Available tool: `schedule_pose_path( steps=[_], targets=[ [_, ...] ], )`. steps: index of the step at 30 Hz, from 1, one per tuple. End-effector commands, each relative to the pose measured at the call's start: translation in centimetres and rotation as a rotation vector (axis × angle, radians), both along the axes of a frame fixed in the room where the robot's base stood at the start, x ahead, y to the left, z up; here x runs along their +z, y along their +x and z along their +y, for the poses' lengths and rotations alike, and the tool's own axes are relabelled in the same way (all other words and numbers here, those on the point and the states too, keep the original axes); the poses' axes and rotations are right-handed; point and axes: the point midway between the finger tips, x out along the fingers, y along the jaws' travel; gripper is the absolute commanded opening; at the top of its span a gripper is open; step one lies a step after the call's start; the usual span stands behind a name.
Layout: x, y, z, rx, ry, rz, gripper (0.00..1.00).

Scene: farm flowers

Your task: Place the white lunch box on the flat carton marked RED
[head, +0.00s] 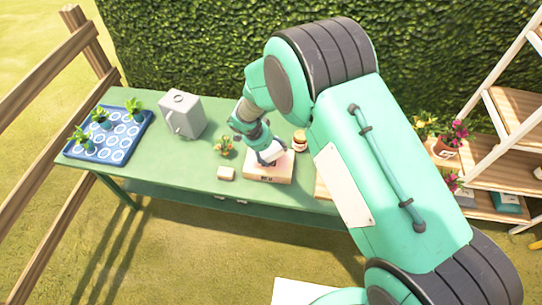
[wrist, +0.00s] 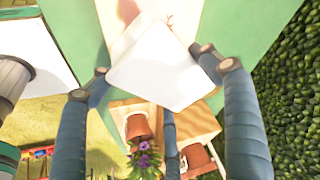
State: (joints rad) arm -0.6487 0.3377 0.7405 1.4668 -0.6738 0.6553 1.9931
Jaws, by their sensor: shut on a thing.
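The white lunch box (wrist: 160,68) is between the fingers of my gripper (head: 268,157), which is shut on it. In the head view the white lunch box (head: 272,151) shows as a small pale block over a flat tan carton (head: 266,179) with dark lettering on its front, too small to read surely. I cannot tell whether the box touches the carton top. A second flat carton (head: 321,188) lies to the right, partly hidden by my arm.
A shelf with flowerpots (head: 446,147) stands right.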

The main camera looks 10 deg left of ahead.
Motion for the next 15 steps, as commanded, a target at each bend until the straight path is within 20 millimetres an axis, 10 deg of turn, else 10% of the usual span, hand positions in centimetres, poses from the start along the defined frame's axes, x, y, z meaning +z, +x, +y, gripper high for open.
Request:
schedule_pose_path(
  steps=[15],
  targets=[
    [-0.5,0.3,0.15,0.001,0.0,0.0,0.4]
  ],
)
